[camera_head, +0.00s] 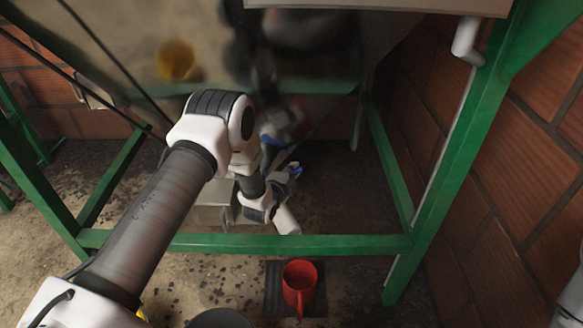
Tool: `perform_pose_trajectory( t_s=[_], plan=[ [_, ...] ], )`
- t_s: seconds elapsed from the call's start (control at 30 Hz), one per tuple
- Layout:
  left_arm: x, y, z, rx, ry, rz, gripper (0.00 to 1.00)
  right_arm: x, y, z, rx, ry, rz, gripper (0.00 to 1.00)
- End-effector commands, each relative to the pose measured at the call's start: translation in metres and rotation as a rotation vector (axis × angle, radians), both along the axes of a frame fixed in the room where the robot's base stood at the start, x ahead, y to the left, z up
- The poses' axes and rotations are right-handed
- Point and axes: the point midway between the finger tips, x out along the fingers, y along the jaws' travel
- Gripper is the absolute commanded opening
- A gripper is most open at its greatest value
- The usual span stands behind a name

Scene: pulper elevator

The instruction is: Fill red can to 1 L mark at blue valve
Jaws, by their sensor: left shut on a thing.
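The red can (300,285) stands upright on a dark square mat (275,290) on the floor, at the bottom centre. Its open top faces up; its 1 L mark and fill level cannot be made out. The blue valve (295,170) sits above and behind it, with a pale spout (287,221) angled down toward the can. No stream of water shows. My left arm reaches in over the green bar, and my left gripper (285,181) is shut on the blue valve's handle, which it partly hides. My right gripper is out of view.
A green frame (250,242) has a low crossbar between the can and the valve, with posts on both sides. A shiny metal tank (330,60) hangs above. A brick wall (520,200) closes the right. A dark round container (220,319) stands left of the can.

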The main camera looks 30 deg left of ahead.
Motion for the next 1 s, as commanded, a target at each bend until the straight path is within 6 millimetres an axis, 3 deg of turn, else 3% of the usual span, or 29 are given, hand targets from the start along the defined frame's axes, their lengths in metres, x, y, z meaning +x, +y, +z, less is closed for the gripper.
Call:
perform_pose_trajectory(
  t_s=[0.4, 1.0],
  plan=[
    [-0.019, -0.015, 0.002, 0.0, 0.002, -0.271, 0.0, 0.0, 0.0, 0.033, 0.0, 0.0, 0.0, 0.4],
    [-0.029, -0.022, -0.001, 0.0, 0.001, -0.4, 0.0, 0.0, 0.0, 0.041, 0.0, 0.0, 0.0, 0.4]
  ],
)
